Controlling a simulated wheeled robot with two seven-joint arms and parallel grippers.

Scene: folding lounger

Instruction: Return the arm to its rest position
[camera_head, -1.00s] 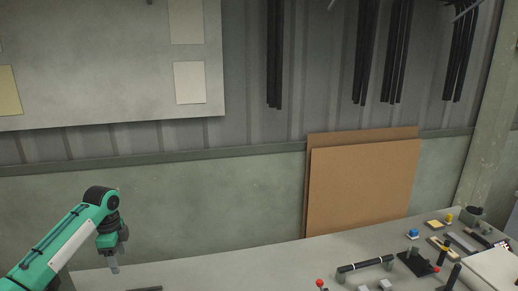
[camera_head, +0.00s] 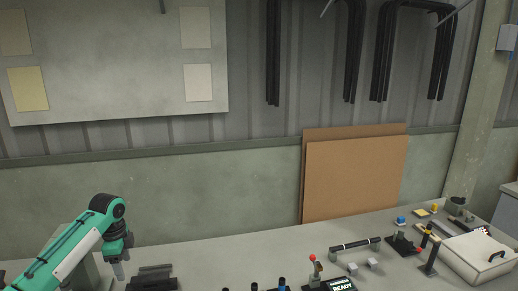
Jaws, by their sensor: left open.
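My left arm, green with black joints, comes in from the lower left in the head view. Its left gripper (camera_head: 121,268) points down and is open, with nothing seen between its fingers. It is above or in front of the grey bench (camera_head: 210,262), near the bench's left part. A stack of dark flat strips (camera_head: 152,277) lies just right of the gripper, apart from it in the picture. My right arm and right gripper are not in view.
On the bench's right stand a black bar on supports (camera_head: 355,245), a red-knobbed lever (camera_head: 316,268), grey blocks (camera_head: 373,263) and a white lidded box (camera_head: 476,257). Brown boards (camera_head: 355,178) lean on the wall.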

